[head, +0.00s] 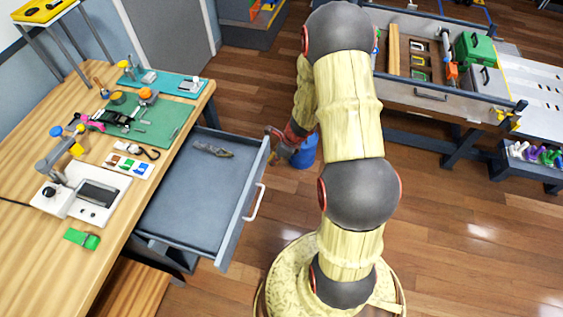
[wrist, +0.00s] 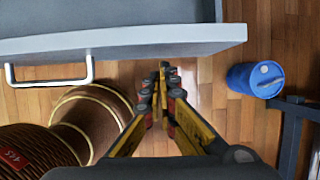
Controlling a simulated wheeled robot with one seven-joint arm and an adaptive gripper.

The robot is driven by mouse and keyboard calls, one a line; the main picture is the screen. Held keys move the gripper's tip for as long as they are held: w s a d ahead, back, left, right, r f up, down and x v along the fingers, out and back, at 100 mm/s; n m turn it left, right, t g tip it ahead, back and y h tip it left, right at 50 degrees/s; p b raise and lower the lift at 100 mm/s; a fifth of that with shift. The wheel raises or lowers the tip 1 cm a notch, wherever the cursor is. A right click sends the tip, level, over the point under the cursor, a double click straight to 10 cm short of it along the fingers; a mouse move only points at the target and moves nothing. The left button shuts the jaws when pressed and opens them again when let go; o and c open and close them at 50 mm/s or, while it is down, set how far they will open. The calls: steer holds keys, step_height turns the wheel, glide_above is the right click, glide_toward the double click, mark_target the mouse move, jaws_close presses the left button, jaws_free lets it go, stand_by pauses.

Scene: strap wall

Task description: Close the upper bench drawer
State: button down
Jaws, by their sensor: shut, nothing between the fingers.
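The upper bench drawer (head: 195,197) is a grey tray that stands pulled out from the wooden bench. A dark grey tool (head: 212,149) lies inside it. Its white bar handle (head: 255,203) is on the front panel, and the handle also shows at left in the wrist view (wrist: 50,82). My gripper (head: 272,133) is at the far end of the drawer's front panel, beyond the handle. In the wrist view my gripper (wrist: 163,68) is shut and empty, just outside the drawer front (wrist: 120,42). I cannot tell whether the fingertips touch the panel.
The bench top (head: 55,140) carries a green mat (head: 150,122), several small tools and a white device (head: 80,195). A blue drum (wrist: 255,78) stands on the floor near my gripper. A second workbench (head: 430,97) stands at upper right. Floor in front of the drawer is partly clear.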

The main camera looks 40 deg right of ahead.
mark_target(201, 145)
steer(key=shift+w+a, duration=0.2)
steer(key=shift+w, duration=0.1)
steer(key=shift+w+a, duration=0.1)
steer(key=w+a+p, duration=0.5)
steer(key=w+a, duration=0.1)
steer(key=w, duration=0.2)
steer(key=w+a+p, duration=0.4)
steer(key=w+a, duration=0.2)
steer(key=w, duration=0.2)
steer(key=w+a+p, duration=0.5)
steer(key=w+a, duration=0.1)
steer(key=w, duration=0.1)
steer(key=shift+w+a+p, duration=0.25)
steer(key=shift+w+p, duration=0.05)
steer(key=shift+w, duration=0.1)
steer(key=shift+d, duration=0.15)
steer(key=s+d, duration=0.2)
steer(key=s, duration=0.1)
steer(key=shift+s+d+r+b, duration=0.2)
steer(key=shift+d+r+b, duration=0.05)
steer(key=shift+r+b, duration=0.1)
steer(key=p+v, duration=0.1)
steer(key=v, duration=0.8)
steer(key=shift+p, duration=0.4)
